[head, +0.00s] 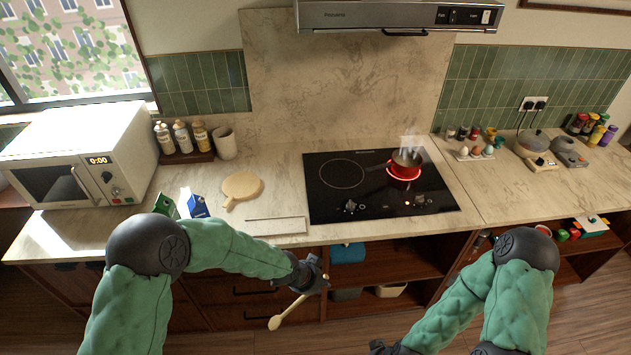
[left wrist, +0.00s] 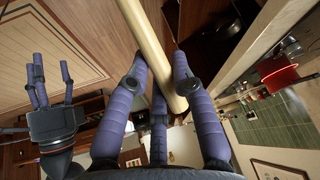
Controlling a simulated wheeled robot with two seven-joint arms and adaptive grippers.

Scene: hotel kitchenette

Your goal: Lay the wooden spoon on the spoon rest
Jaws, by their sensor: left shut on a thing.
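The pale wooden spoon (head: 288,313) hangs from my left gripper (head: 314,278), its bowl low and to the left, in front of the counter's front edge. In the left wrist view the spoon's handle (left wrist: 150,45) passes between the fingers, which are shut on it. A pale round spoon rest (head: 242,186) with a short handle lies on the counter left of the cooktop, beyond the gripper; nothing lies on it. My right gripper (head: 383,348) is low at the bottom edge of the head view; in the left wrist view its fingers (left wrist: 52,82) stand apart and empty.
A flat pale rectangular piece (head: 277,226) lies near the counter's front edge. Green and blue cartons (head: 198,206) stand left of the rest. A steaming pot (head: 407,158) is on a glowing red ring of the black cooktop (head: 340,205). A microwave (head: 85,155) stands far left.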

